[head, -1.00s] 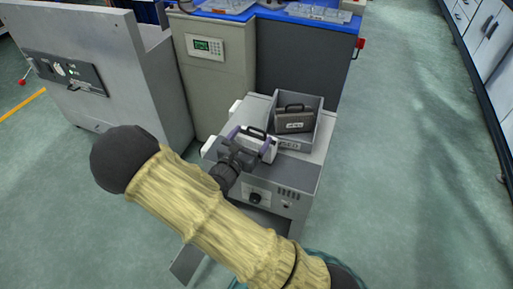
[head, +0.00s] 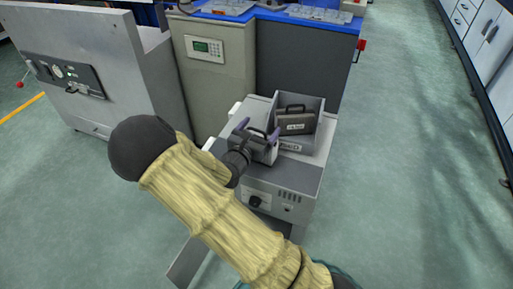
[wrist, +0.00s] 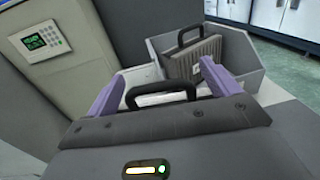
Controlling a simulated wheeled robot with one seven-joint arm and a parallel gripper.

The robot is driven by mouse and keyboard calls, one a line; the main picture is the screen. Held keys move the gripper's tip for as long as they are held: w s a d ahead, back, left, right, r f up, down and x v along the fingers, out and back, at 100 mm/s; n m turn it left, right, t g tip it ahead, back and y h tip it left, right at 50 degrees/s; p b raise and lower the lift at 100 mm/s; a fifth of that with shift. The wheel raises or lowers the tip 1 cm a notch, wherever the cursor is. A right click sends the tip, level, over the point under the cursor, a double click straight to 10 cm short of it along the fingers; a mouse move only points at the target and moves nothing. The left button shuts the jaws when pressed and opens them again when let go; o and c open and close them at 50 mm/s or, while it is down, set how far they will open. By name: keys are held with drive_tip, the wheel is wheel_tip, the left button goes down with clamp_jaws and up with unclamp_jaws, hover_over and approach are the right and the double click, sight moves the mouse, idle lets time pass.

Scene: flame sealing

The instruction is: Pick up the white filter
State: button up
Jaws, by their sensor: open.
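The white filter (wrist: 163,87) shows its black arched handle and a strip of pale body in the wrist view, between my fingers. My gripper (head: 257,130) is open, with one purple finger on each side of the filter. The gripper's dark housing hides most of the filter's body in both views. I cannot tell whether the fingers touch its sides. The filter rests on top of the grey cabinet (head: 300,178), beside a grey bin.
The grey bin (head: 289,147) behind and to the right holds a dark filter (head: 295,122) with a black handle. A beige unit with a green display (head: 208,50) stands behind. A large grey machine (head: 95,60) stands left. The floor on the right is clear.

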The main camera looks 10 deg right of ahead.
idle(0.3)
drive_tip(key=c, duration=1.4)
drive_tip(key=shift+r, duration=0.1)
drive_tip(key=shift+c, duration=0.2)
wheel_tip(320, 180, up, 10)
drive_tip(key=p, duration=0.5)
